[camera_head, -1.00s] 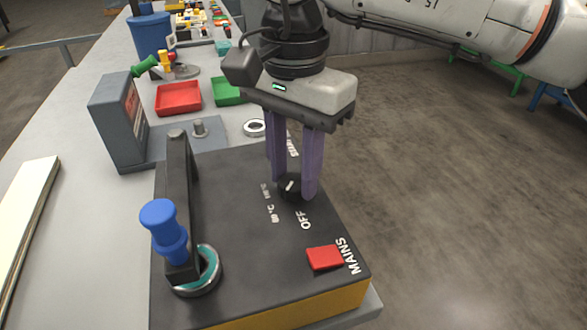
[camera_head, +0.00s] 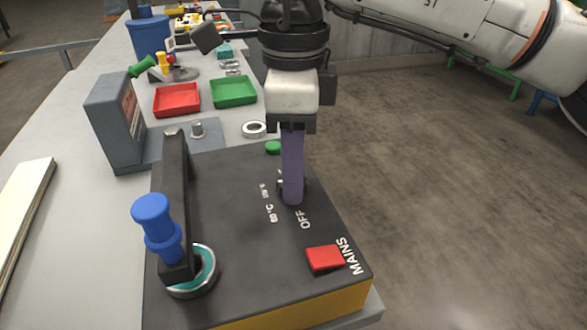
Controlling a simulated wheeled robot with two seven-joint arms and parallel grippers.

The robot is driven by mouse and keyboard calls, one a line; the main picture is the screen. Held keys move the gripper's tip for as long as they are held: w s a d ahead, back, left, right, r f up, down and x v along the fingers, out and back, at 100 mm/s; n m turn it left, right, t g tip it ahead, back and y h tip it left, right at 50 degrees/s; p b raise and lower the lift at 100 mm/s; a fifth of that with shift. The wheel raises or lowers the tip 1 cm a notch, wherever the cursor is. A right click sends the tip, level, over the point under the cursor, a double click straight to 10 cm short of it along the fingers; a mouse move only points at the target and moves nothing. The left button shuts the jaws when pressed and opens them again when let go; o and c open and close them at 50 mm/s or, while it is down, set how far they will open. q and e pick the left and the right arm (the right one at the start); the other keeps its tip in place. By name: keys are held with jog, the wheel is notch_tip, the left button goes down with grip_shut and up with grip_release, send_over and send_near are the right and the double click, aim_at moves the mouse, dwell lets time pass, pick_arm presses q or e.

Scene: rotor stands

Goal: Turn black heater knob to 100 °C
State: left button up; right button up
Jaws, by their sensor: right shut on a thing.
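The black heater knob (camera_head: 281,186) sits on the dark top of the heater box (camera_head: 225,235), mostly hidden behind a finger of my right gripper (camera_head: 292,200). A bit of its white pointer shows at the left of the finger, towards the temperature labels. My right gripper points down and is shut on the knob, seen edge-on so that one purple finger covers the other. The OFF label (camera_head: 304,219) is in front of the knob. A °C label (camera_head: 271,213) and a smaller one further back are to its left. My left gripper is not in view.
A red MAINS switch (camera_head: 325,258) is at the box's front right, a green button (camera_head: 273,147) behind the knob. A black lever with a blue handle (camera_head: 157,225) stands at the left. Red (camera_head: 177,99) and green (camera_head: 233,91) trays lie further back.

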jog(key=shift+r+m+b, duration=0.1)
jog(key=shift+m+b, duration=0.2)
jog(key=shift+m, duration=1.9)
jog(key=o, duration=1)
jog(key=shift+o, duration=0.2)
notch_tip(320, 180, up, 10)
jog(key=p, duration=0.1)
jog(key=shift+r, duration=0.15)
jog(key=shift+s, duration=0.1)
